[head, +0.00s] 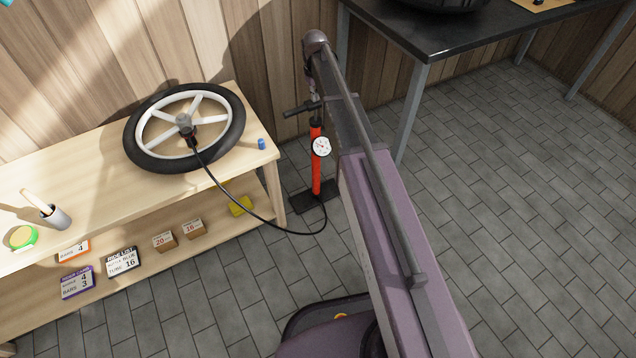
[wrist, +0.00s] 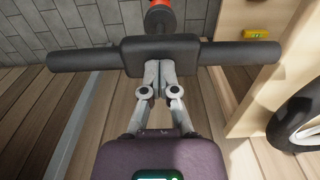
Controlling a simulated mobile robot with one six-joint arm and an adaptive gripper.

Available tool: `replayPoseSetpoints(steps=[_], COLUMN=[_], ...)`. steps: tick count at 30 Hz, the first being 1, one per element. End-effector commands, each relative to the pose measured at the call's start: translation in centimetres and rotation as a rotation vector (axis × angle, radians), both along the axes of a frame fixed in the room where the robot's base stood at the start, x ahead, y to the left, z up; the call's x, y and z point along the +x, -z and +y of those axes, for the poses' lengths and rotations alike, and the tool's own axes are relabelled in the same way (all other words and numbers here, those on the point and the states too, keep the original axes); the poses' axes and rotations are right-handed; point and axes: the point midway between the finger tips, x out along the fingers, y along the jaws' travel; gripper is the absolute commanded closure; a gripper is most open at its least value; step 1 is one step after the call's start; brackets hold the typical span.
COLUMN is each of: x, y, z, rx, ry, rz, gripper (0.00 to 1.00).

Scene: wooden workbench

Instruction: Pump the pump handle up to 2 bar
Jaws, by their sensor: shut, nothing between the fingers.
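The floor pump (head: 316,175) stands upright on its dark base, with a red barrel and a white round gauge (head: 321,146). The gauge reading is too small to make out. Its black T-shaped pump handle (head: 294,111) sits close above the barrel in the head view, its right part largely behind my arm. In the wrist view the handle (wrist: 80,57) spans most of the picture's width. My gripper (wrist: 158,72) is shut and empty, its fingertips over the middle block of the handle. I cannot tell whether they touch it.
A black hose (head: 230,204) runs from the pump to the wheel (head: 228,151) on the wooden workbench (head: 85,160). A blue cap (head: 262,144) lies near the bench's right end. A dark table (head: 440,32) stands behind right. Tiled floor is clear at right.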

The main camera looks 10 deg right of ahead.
Motion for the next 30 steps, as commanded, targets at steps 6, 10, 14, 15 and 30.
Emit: replayPoseSetpoints(steps=[6,10,14,15,30], x=[0.0,0.0,0.0,0.0,0.0], y=[1.4,2.0,2.7,2.9,3.6], z=[0.0,0.0,0.0,0.0,0.0], rx=[0.001,0.001,0.001,0.001,0.001], ry=[0.000,0.000,0.000,0.000,0.001], rz=[0.001,0.001,0.001,0.001,0.001], gripper=[1.00,1.00,1.00,1.00,1.00])
